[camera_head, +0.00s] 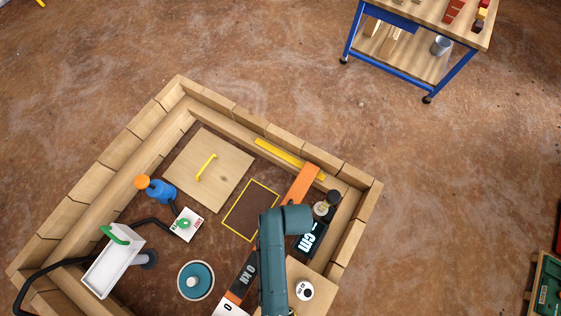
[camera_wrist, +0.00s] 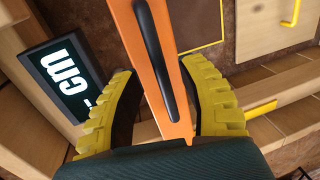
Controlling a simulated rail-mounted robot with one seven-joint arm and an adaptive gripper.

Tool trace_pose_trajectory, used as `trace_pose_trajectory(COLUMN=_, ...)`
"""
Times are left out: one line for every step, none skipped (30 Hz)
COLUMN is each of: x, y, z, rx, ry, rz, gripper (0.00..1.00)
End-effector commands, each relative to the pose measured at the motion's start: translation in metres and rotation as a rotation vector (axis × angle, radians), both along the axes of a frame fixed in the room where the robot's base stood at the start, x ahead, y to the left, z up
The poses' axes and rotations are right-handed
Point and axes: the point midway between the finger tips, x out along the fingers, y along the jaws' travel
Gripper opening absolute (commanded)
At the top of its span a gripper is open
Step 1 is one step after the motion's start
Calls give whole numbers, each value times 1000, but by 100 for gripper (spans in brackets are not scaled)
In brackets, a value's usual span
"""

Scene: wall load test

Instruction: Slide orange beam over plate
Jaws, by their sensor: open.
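The orange beam (camera_head: 300,185) lies low in the timber-walled pit, running diagonally; my arm covers its middle. Its lower end has a black part marked "0 kN". The wrist view shows the orange beam (camera_wrist: 174,75) with a long black handle along its top. My gripper (camera_wrist: 160,70) is open, its two yellow ribbed fingers on either side of the beam near the handle; I cannot tell whether they touch it. In the head view the fingers are hidden. A round teal plate (camera_head: 208,280) with a light rim lies left of the beam's lower end. A square wooden board (camera_head: 225,165) has a yellow handle.
A display reading "cm" (camera_head: 313,236) stands right of the beam. A yellow-outlined square (camera_head: 250,212) marks bare ground beside the board. A blue pump (camera_head: 160,191), a control box (camera_head: 187,225) and a white unit (camera_head: 110,268) stand left. Timber walls (camera_head: 231,114) enclose the pit.

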Motion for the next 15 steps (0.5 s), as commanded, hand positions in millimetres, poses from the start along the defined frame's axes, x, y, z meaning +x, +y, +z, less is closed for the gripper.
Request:
trace_pose_trajectory(x=1, y=1, z=-7, rx=0, ry=1, rz=1, gripper=41)
trace_pose_trajectory(x=1, y=1, z=-9, rx=0, ry=0, rz=1, gripper=41)
trace_pose_trajectory(x=1, y=2, z=-10, rx=-1, ry=-1, rz=1, gripper=41)
trace_pose_trajectory(x=1, y=2, z=-11, rx=0, ry=-2, rz=1, gripper=41)
trace_pose_trajectory(x=1, y=2, z=-11, rx=0, ry=-2, rz=1, gripper=41)
trace_pose_trajectory(x=1, y=2, z=-11, rx=0, ry=-2, rz=1, gripper=41)
trace_pose_trajectory(x=1, y=2, z=-11, rx=0, ry=-2, rz=1, gripper=41)
trace_pose_trajectory(x=1, y=2, z=-11, rx=0, ry=-2, rz=1, gripper=41)
trace_pose_trajectory(x=1, y=2, z=-11, rx=0, ry=-2, rz=1, gripper=41)
trace_pose_trajectory(x=1, y=2, z=-11, rx=0, ry=-2, rz=1, gripper=41)
trace_pose_trajectory(x=1, y=2, z=-11, rx=0, ry=-2, rz=1, gripper=41)
trace_pose_trajectory(x=1, y=2, z=-11, rx=0, ry=-2, rz=1, gripper=37)
trace_pose_trajectory(x=1, y=2, z=-11, rx=0, ry=-2, rz=1, gripper=31)
trace_pose_trajectory(x=1, y=2, z=-11, rx=0, ry=-2, rz=1, gripper=25)
trace_pose_trajectory(x=1, y=2, z=-11, rx=0, ry=-2, rz=1, gripper=17)
